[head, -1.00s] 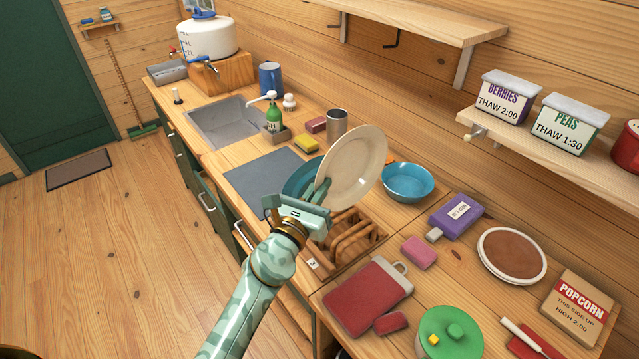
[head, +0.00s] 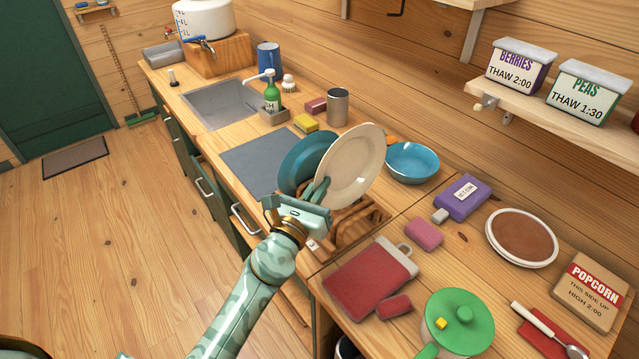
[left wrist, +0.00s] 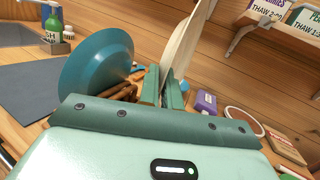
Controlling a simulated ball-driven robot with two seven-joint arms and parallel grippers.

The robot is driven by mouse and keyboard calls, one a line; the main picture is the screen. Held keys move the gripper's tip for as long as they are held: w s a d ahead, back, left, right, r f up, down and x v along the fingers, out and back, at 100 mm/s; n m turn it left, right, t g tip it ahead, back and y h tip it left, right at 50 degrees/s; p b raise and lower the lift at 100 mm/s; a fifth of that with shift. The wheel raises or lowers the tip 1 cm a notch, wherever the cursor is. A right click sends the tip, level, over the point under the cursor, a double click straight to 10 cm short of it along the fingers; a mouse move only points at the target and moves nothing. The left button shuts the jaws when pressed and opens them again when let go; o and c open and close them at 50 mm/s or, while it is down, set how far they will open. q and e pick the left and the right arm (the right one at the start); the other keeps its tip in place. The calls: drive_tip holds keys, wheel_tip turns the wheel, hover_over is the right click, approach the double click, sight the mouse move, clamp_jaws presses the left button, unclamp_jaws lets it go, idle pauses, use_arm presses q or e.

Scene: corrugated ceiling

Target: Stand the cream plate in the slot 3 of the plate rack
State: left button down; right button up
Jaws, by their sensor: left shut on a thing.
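My left gripper (head: 318,190) is shut on the lower left edge of the cream plate (head: 354,163). It holds the plate steeply tilted, near upright, over the wooden plate rack (head: 372,214). The plate's lower edge is at the rack's bars; I cannot tell whether it is in a slot or which one. A teal plate (head: 299,157) stands in the rack to the left of the cream one. In the left wrist view the cream plate (left wrist: 184,45) rises edge-on between the fingers (left wrist: 163,86), with the teal plate (left wrist: 95,62) apart at left. My right gripper is not in view.
A blue bowl (head: 413,162) stands just right of the cream plate. A grey mat (head: 255,160) and the sink (head: 222,102) lie to the left. A red board (head: 368,283), a pink sponge (head: 424,233) and a green-lidded pot (head: 459,318) are near the rack's front right.

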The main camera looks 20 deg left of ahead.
use_arm(q)
drive_tip(key=shift+f+b, duration=3)
drive_tip(key=shift+f, duration=0.7)
drive_tip(key=c, duration=1.5)
unclamp_jaws()
drive_tip(key=shift+f, duration=0.1)
drive_tip(key=shift+s, duration=0.15)
drive_tip(key=s+b, duration=0.1)
drive_tip(key=s, duration=0.4)
drive_tip(key=s+a+f+b, duration=0.1)
drive_tip(key=s, duration=0.4)
drive_tip(key=s+a+f+b, duration=0.1)
drive_tip(key=s, duration=0.4)
drive_tip(key=shift+s+a, duration=0.2)
drive_tip(key=shift+s, duration=0.2)
